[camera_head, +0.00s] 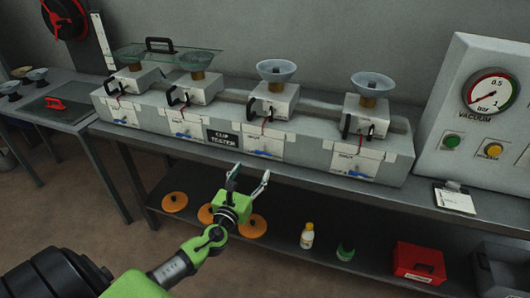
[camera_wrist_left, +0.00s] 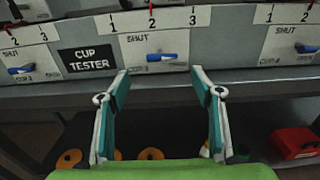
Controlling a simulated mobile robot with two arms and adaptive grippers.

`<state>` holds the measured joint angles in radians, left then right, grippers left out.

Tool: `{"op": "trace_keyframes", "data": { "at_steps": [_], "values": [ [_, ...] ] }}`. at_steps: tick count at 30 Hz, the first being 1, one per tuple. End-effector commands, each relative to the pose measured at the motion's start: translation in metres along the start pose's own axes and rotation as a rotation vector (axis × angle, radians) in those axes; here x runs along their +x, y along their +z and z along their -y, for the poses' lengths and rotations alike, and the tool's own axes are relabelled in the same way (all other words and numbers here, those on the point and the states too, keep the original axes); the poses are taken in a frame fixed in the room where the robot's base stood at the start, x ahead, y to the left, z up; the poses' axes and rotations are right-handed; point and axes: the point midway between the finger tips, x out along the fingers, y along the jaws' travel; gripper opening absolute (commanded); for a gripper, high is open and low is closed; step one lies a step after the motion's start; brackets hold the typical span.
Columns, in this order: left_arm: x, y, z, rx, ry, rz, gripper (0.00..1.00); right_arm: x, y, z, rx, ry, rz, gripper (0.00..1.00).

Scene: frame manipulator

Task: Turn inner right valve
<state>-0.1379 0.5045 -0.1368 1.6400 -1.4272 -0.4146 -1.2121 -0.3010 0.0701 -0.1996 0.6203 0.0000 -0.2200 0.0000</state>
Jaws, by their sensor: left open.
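The grey bench unit has a row of blue valve handles along its front. The inner right valve (camera_head: 263,155) is just right of the black CUP TESTER sign (camera_head: 222,138). In the left wrist view its blue handle (camera_wrist_left: 161,57) lies about level on a plate marked SHUT, below a 1-2-3 scale. My left gripper (camera_head: 251,178) is open and empty, in front of and below this valve, apart from it. In the left wrist view the gripper's fingertips (camera_wrist_left: 159,80) stand either side of the handle's line. My right gripper is not in view.
The inner left valve (camera_head: 184,136) and outer right valve (camera_head: 358,176) flank it. Glass cups (camera_head: 277,70) stand on the stations above. The bench edge runs below the valves. Orange discs (camera_head: 174,202), a bottle (camera_head: 307,235) and a red box (camera_head: 419,262) sit on the lower shelf.

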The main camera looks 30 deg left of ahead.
Motion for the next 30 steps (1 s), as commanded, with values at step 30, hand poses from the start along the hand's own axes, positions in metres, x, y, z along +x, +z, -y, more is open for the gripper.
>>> {"op": "trace_keyframes", "data": {
  "at_steps": [30],
  "values": [
    [0.109,-0.001,0.0,-0.003,0.0,-0.002,0.6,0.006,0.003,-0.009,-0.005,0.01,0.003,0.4]
  ]
}}
